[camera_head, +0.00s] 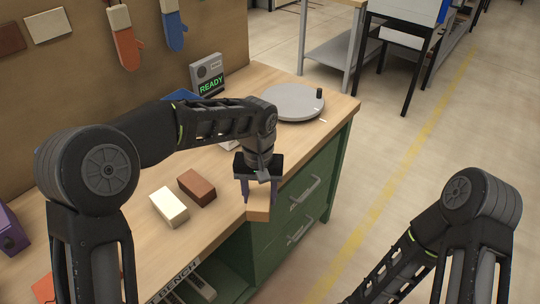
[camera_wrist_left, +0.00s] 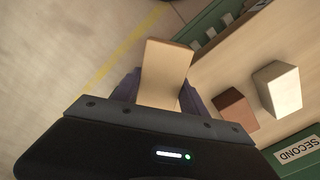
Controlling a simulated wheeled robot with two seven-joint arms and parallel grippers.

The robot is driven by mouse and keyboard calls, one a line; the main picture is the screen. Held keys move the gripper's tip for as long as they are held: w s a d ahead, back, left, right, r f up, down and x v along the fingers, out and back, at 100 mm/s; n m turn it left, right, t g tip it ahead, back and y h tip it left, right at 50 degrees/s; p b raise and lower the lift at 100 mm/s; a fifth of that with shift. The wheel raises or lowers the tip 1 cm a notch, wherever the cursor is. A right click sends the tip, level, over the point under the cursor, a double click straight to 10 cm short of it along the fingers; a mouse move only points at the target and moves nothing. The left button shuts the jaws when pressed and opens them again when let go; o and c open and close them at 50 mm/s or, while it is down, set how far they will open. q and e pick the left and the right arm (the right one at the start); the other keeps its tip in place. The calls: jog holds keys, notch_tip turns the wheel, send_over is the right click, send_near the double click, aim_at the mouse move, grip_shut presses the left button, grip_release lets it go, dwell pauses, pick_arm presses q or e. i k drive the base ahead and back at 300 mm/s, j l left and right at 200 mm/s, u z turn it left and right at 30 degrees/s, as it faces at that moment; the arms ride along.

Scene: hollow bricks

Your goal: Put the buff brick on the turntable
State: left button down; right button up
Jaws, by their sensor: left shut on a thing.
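The buff brick (camera_head: 259,206) is between the fingers of my left gripper (camera_head: 259,192), which is shut on it. The brick hangs near the front edge of the bench, and I cannot tell its exact height. In the left wrist view the buff brick (camera_wrist_left: 165,72) sticks out past the fingers. The grey round turntable (camera_head: 292,102) lies on the bench at the far right end, behind and to the right of my left gripper. It carries a small black peg near its rim. My right gripper is out of view; only part of my right arm shows.
A brown brick (camera_head: 197,187) and a cream brick (camera_head: 169,207) lie on the bench (camera_head: 125,235) left of my left gripper. A grey box reading READY (camera_head: 207,75) stands behind. A purple object (camera_head: 10,230) is at the far left. Green drawers (camera_head: 300,205) are below the bench.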

aim_at(296, 96)
jog(key=i+l, duration=0.85)
jog(key=i+l+u, duration=0.15)
jog(key=i+l, duration=0.7)
jog(key=l, duration=0.2)
